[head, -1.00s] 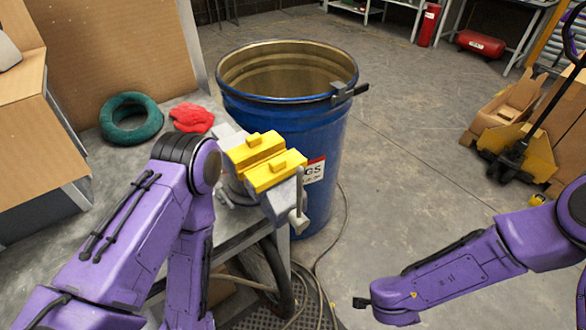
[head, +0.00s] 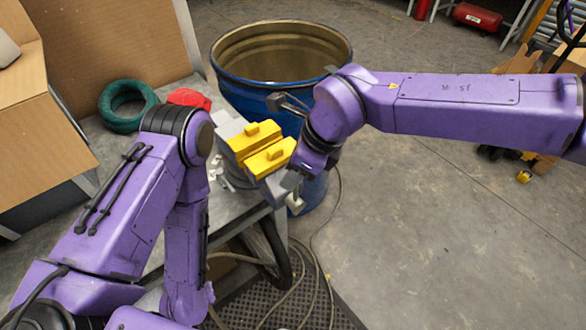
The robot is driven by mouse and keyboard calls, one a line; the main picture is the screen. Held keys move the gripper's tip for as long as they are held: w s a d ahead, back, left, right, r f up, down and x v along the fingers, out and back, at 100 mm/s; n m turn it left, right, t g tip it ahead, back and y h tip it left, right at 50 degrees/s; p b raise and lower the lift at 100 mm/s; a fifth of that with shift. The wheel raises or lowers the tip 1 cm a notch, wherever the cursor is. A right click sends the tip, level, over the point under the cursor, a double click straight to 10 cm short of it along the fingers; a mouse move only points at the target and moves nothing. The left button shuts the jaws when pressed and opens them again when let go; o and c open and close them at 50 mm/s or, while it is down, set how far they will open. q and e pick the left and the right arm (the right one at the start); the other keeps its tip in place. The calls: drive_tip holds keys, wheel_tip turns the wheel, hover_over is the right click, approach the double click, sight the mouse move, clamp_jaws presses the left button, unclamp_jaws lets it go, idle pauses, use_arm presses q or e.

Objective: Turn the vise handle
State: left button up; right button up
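The vise (head: 228,131) stands on the corner of the grey workbench, with two yellow jaw covers (head: 254,146) on top. Its handle (head: 296,205) is at the near right end; only its lower part shows below my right gripper. My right gripper (head: 291,184) is at the handle's upper part, reaching down from the right. Its fingers are small and partly covered by the wrist, so I cannot tell whether they are open, shut or touching the handle. My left arm folds down in front of the bench, and its gripper is not in view.
A blue drum (head: 225,88) stands right behind the vise, close to my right wrist. A green hose coil (head: 121,112) and a red cloth (head: 188,98) lie on the bench. Cables (head: 309,262) run across the floor. Open floor (head: 450,230) lies to the right.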

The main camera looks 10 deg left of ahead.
drive_tip(key=shift+a+f, duration=0.25)
drive_tip(key=shift+f, duration=0.45)
clamp_jaws()
drive_tip(key=shift+d, duration=0.15)
